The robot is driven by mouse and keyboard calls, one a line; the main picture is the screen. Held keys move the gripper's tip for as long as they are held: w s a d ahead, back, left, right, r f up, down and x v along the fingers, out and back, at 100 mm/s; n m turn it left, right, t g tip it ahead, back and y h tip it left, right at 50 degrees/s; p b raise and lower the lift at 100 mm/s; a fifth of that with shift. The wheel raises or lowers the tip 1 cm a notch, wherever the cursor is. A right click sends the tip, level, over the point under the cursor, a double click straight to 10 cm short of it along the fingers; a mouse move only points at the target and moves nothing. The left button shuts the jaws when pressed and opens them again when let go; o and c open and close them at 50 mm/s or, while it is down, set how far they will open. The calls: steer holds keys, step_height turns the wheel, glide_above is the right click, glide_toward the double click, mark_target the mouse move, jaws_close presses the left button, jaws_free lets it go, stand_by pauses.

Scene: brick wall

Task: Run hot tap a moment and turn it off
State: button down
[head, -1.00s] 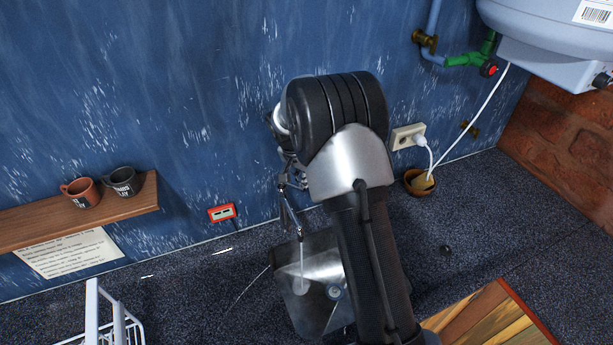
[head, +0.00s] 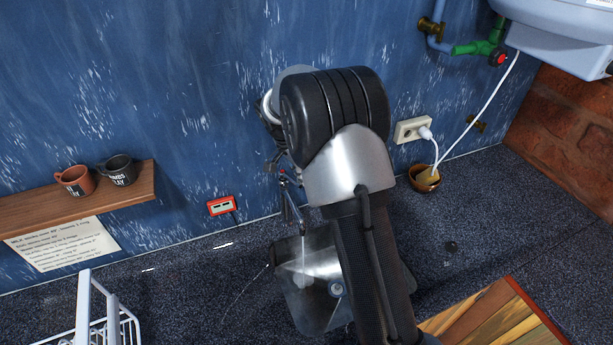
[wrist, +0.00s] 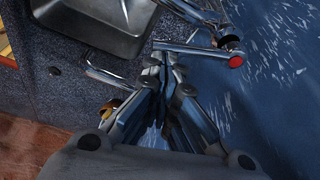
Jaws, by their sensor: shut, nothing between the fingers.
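The metal sink (head: 322,308) is set in the dark speckled counter, partly hidden by my arm. The chrome tap spout (head: 294,214) reaches over it, and a thin pale stream of water (head: 303,252) falls into the basin. In the wrist view, a chrome handle with a red end cap (wrist: 236,61) lies just beyond my gripper (wrist: 163,60). The gripper is shut and empty, its tips close to the handle's bar; I cannot tell if they touch. Another chrome lever (wrist: 112,80) is at the left. In the head view, my arm hides most of the gripper.
Two mugs (head: 76,180) stand on a wooden shelf (head: 60,215) at left. A white rack (head: 128,327) is below. At right are a socket with a plug (head: 413,130), a small bowl (head: 424,178) and a water heater (head: 565,35). A wooden board (head: 480,318) lies at lower right.

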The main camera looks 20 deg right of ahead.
steer(key=shift+s+a+m+g+b, duration=0.2)
steer(key=shift+s+a+m+b, duration=0.15)
steer(key=shift+a+m, duration=0.2)
steer(key=shift+s+a+m+g+b, duration=0.2)
steer(key=shift+a+m+b, duration=0.25)
steer(key=shift+a+m, duration=0.1)
